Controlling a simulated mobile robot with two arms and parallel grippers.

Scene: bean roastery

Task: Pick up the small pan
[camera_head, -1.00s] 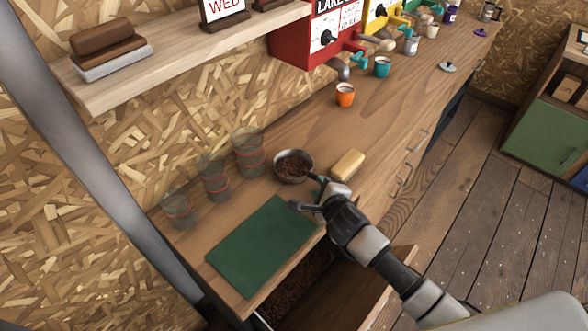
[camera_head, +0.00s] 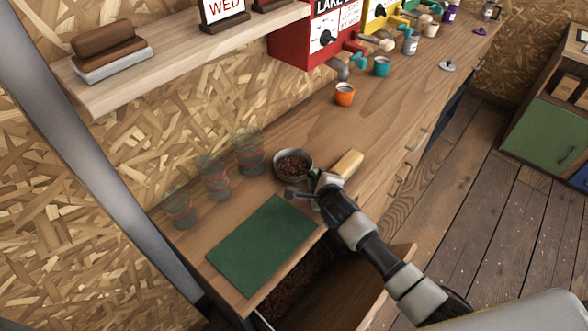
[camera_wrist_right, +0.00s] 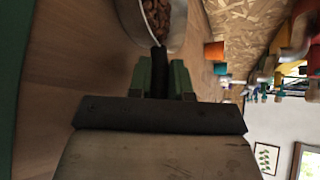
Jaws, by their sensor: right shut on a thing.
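The small pan (camera_head: 293,164) is a round metal pan holding brown beans. It stands on the wooden counter, between the glasses and the yellow block. My right gripper (camera_head: 313,184) is at the pan's near side. In the right wrist view, the green fingers of my right gripper (camera_wrist_right: 166,78) are shut on the pan's dark handle, and part of the pan (camera_wrist_right: 176,28) with its beans shows beyond them. I cannot tell whether the pan is lifted off the counter. My left gripper is not in view.
A green mat (camera_head: 262,246) lies in front of the pan. Several clear glasses (camera_head: 214,178) stand to the left. A yellow block (camera_head: 348,163) is close on the right. An open drawer (camera_head: 345,295) is below the counter edge. An orange cup (camera_head: 344,94) stands farther back.

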